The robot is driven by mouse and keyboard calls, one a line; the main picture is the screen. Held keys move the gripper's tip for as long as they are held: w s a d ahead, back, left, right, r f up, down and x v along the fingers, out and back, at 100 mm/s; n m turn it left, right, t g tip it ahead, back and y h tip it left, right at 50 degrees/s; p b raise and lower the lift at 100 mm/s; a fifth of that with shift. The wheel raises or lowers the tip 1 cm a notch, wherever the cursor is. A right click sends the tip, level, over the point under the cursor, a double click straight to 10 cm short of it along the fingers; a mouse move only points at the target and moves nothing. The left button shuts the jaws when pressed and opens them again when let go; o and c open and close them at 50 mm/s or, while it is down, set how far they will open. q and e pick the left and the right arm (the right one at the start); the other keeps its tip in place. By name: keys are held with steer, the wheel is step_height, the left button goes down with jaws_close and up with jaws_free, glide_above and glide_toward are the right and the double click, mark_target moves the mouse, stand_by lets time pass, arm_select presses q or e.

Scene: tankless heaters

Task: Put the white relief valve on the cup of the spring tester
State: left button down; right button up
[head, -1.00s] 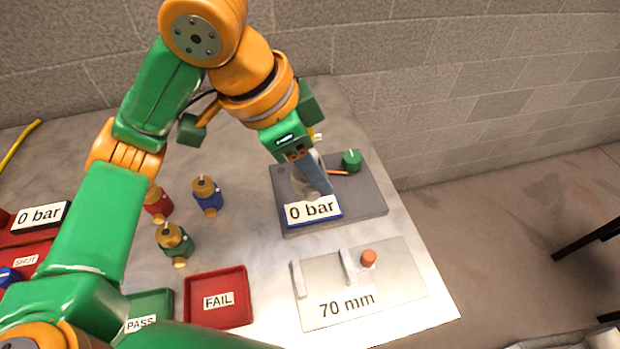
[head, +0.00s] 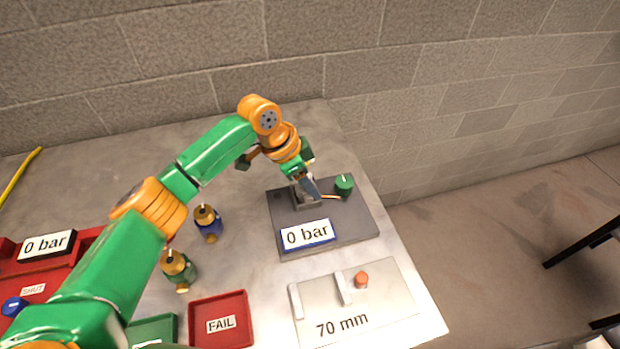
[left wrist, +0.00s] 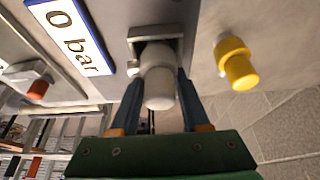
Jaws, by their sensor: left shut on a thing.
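My left gripper (head: 307,188) is over the dark grey plate of the spring tester (head: 350,222), behind its "0 bar" sign (head: 307,234). In the left wrist view its fingers (left wrist: 160,95) are shut on the white relief valve (left wrist: 158,78), a pale rounded cylinder. The valve's far end is at a square metal holder (left wrist: 150,38) on the tester, probably the cup. Whether the valve touches it or is seated I cannot tell. In the head view the fingers and arm largely hide the valve and holder. My right gripper is not in view.
A yellow piece (left wrist: 237,65) shows beside the holder. The 70 mm plate (head: 385,305) with an orange knob lies in front. Blue (head: 208,223) and green (head: 178,270) valves and the FAIL tray (head: 220,318) are left.

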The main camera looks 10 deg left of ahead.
arm_select(q)
steer(key=shift+f, duration=0.1)
steer(key=shift+s+f, duration=0.25)
steer(key=shift+f, duration=0.15)
steer(key=shift+c, duration=2)
jaws_free()
steer(key=shift+s+a+f, duration=0.1)
steer(key=shift+s+f, duration=0.05)
steer(key=shift+f, duration=0.05)
steer(key=shift+r, duration=0.3)
steer(key=w+b+v, duration=0.1)
steer(key=v, duration=1.1)
steer(key=shift+r, duration=0.45)
steer(key=shift+s, duration=0.2)
